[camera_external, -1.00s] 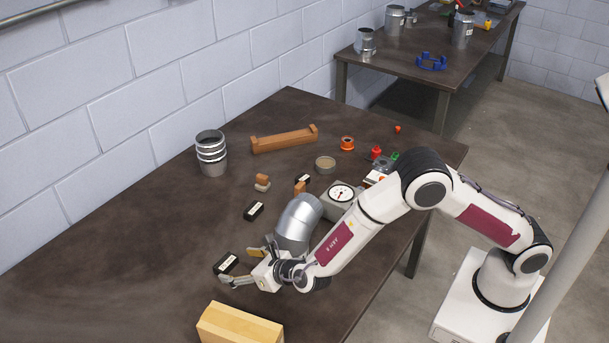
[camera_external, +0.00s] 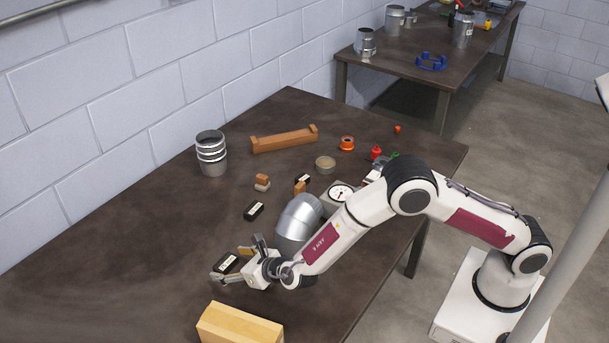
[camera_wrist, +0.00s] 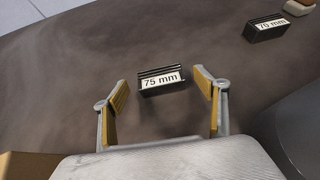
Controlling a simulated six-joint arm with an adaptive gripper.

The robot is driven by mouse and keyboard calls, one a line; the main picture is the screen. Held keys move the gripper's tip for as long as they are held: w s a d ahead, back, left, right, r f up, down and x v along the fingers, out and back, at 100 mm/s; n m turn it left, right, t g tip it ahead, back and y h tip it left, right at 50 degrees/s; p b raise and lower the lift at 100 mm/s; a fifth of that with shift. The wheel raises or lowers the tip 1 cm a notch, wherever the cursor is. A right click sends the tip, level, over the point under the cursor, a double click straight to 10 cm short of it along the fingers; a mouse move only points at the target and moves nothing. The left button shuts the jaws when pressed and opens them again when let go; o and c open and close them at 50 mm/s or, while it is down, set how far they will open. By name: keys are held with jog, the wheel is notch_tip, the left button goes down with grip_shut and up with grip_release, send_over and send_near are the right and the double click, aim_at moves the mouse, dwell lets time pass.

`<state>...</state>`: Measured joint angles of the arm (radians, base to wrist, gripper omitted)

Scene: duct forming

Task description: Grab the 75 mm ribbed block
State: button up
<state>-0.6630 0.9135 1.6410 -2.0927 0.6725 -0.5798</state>
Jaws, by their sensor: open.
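The 75 mm ribbed block (camera_wrist: 161,83) is black with a white label reading "75 mm". In the wrist view it lies just beyond and between the tips of my gripper (camera_wrist: 160,90), with a gap on each side. My gripper is open, with yellow pads facing each other, and nothing is held. In the external view the block (camera_external: 227,264) lies on the dark table at my gripper (camera_external: 238,260), partly hidden by the fingers. A similar black block labelled "70 mm" (camera_wrist: 267,27) lies farther off at upper right in the wrist view.
A silver duct elbow (camera_external: 298,222) stands close beside my wrist. A yellowish wooden box (camera_external: 238,326) is at the near edge. A dial gauge (camera_external: 341,192), a ribbed metal can (camera_external: 212,153) and a brown bar (camera_external: 284,139) are farther back. The table's left part is clear.

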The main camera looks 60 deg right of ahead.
aim_at(225, 261)
jog(key=shift+x, duration=1.5)
jog(key=shift+c, duration=0.3)
jog(key=shift+r, duration=0.15)
jog(key=c, duration=1.5)
jog(key=shift+c, duration=0.2)
jog(key=shift+r, duration=0.1)
jog(key=shift+r, duration=4.9)
